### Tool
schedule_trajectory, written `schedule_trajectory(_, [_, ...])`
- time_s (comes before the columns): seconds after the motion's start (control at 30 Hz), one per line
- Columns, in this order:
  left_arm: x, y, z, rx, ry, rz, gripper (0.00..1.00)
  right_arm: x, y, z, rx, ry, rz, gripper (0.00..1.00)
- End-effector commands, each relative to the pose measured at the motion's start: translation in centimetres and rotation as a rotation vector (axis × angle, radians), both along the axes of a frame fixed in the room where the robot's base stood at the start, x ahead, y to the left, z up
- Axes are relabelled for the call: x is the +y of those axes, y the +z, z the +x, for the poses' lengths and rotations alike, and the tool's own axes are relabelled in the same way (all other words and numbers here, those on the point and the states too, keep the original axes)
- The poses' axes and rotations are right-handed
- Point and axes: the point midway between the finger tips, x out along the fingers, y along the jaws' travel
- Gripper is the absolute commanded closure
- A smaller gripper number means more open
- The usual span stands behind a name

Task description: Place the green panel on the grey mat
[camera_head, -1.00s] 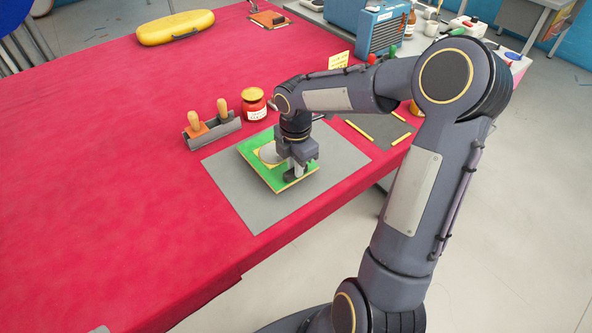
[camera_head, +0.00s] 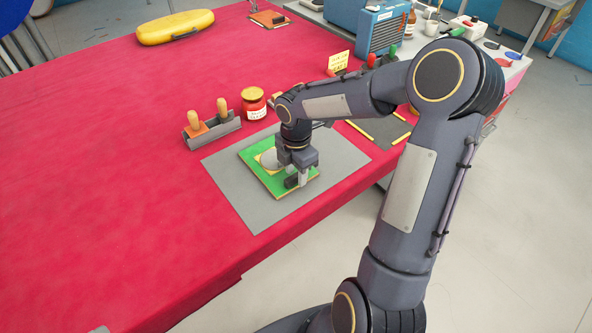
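The green panel (camera_head: 258,171) is a square board with a pale yellow patch and a round grey piece on it. It appears to lie flat on the grey mat (camera_head: 249,210), with mat showing around it. My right gripper (camera_head: 297,180) points down over the panel's right part, its fingers at the panel's surface. The gripper's own body hides the gap between the fingers, so I cannot tell whether it grips anything. My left gripper is out of view.
A grey holder with wooden-handled tools (camera_head: 213,130) and a red jar (camera_head: 254,103) stand behind the mat. A dark board with yellow strips (camera_head: 382,128) lies to the right. A yellow case (camera_head: 176,27) is at the back. The red table's left side is clear.

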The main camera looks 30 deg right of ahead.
Motion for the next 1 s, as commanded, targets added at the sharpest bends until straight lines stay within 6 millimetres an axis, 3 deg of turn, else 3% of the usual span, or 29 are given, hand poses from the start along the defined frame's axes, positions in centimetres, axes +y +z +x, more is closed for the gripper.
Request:
schedule_trajectory(0.17, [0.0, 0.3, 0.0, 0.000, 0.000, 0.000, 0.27, -0.1, 2.3, 0.1, -0.006, -0.001, -0.002, 0.62])
schedule_trajectory(0.5, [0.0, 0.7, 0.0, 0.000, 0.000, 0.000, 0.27, 0.0, 9.5, 0.0, -0.005, 0.000, -0.001, 0.62])
schedule_trajectory(0.77, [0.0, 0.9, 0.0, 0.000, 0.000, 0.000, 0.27, 0.1, 12.2, -0.2, -0.006, -0.014, 0.001, 0.62])
schedule_trajectory(0.87, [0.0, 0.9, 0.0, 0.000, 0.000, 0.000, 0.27, 0.6, 13.2, -1.7, -0.031, -0.112, 0.005, 0.62])
schedule_trajectory(1.0, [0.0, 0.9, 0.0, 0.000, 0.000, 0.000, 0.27, 2.3, 14.9, -6.6, -0.109, -0.465, 0.063, 0.62])
